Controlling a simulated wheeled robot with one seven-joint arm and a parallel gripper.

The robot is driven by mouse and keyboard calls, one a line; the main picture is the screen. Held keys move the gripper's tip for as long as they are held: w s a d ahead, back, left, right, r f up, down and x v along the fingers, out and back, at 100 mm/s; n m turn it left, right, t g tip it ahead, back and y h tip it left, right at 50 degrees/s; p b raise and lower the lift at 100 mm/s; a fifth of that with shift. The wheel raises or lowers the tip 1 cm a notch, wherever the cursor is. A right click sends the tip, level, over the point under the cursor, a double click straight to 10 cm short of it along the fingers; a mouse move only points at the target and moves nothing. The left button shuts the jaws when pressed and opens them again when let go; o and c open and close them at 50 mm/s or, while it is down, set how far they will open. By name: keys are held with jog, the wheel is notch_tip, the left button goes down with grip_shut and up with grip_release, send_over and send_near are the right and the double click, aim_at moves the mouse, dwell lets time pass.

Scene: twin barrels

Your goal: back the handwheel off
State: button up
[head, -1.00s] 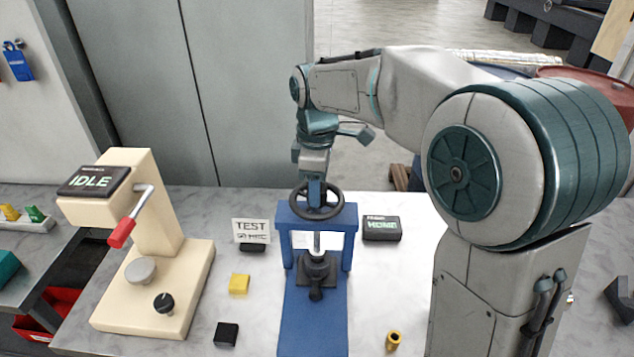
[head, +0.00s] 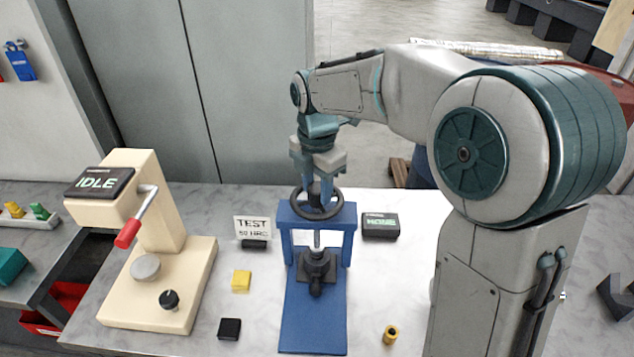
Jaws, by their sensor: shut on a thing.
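The black handwheel (head: 336,209) sits on top of a blue press frame (head: 316,315) on the worktop. A screw runs down from it to a dark clamp block (head: 317,269) on the blue base. My gripper (head: 314,188) points down at the wheel's middle and is shut on the handwheel at its hub. The fingers partly hide the hub and the far rim, so the exact contact is hard to see.
A cream tester (head: 195,285) reading IDLE, with a red-tipped lever, stands left. A TEST card (head: 252,227), yellow block (head: 241,281), black block (head: 229,329) and brass bush (head: 390,334) lie around the press. A dark display box (head: 380,226) stands right of it.

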aim_at(316, 187)
jog(key=shift+n, duration=0.9)
jog(key=shift+p, duration=0.3)
jog(key=o, duration=0.7)
notch_tip(316, 187, up, 14)
jog(key=shift+f+b, duration=0.1)
jog(key=shift+b, duration=0.35)
